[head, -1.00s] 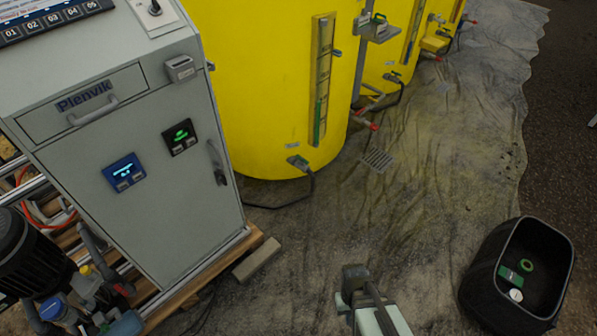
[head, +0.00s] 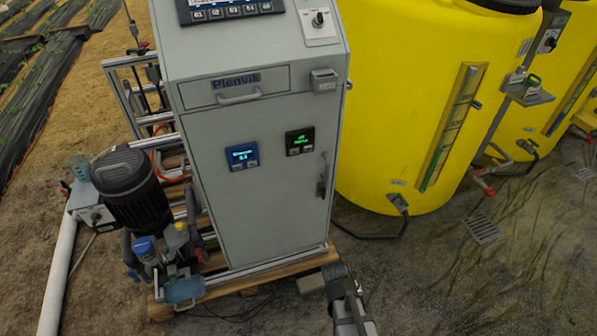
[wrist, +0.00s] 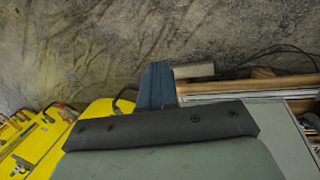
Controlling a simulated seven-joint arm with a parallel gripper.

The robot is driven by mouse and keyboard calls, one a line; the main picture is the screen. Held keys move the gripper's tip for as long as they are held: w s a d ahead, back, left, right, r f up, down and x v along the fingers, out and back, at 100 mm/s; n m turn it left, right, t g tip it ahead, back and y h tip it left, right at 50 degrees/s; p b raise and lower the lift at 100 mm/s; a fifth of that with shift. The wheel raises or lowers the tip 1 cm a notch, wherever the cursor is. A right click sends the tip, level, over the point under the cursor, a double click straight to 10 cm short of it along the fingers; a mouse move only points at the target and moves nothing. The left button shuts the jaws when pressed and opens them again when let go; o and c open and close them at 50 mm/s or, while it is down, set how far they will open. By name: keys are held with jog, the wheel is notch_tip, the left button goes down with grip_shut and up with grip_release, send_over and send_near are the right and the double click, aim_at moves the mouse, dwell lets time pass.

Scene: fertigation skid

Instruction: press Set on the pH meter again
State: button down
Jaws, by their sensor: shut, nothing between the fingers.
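Two small panel meters sit side by side on the grey cabinet door in the head view. The right meter (head: 299,141) has a black frame and green text that seems to start with pH, though it is very small. The left meter (head: 242,156) is blue with pale text. Each has small buttons below its display; their labels are unreadable. My gripper (wrist: 157,70) shows blue fingers closed together and empty in the wrist view, over the ground sheet. In the head view my arm's end is at the bottom, below and right of the meters and apart from the door.
The cabinet (head: 270,220) stands on a wooden pallet (head: 215,292), with a door handle (head: 322,175) right of the meters. A pump (head: 132,185) stands at its left. A yellow tank (head: 400,100) rises close at its right. The space before the door looks open.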

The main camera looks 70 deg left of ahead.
aim_at(295, 152)
jog(key=s+a+r+n+t+y, duration=0.2)
jog(key=s+a+r, duration=0.1)
jog(key=a+r, duration=0.4)
jog(key=s+a+r+n+t+y, duration=0.25)
jog(key=a+r, duration=0.25)
jog(key=a, duration=0.4)
jog(key=w+a+r+n+t+y, duration=0.2)
jog(key=a+r+n+y, duration=0.5)
jog(key=a+r+n, duration=0.5)
jog(key=shift+a+r+t, duration=0.45)
jog(key=shift+a+r, duration=0.1)
jog(key=shift+r, duration=0.15)
jog(key=shift+n, duration=0.25)
jog(key=shift+a, duration=0.15)
jog(key=a, duration=0.8)
jog(key=shift+a, duration=0.25)
jog(key=shift+a, duration=0.1)
jog(key=shift+a, duration=0.3)
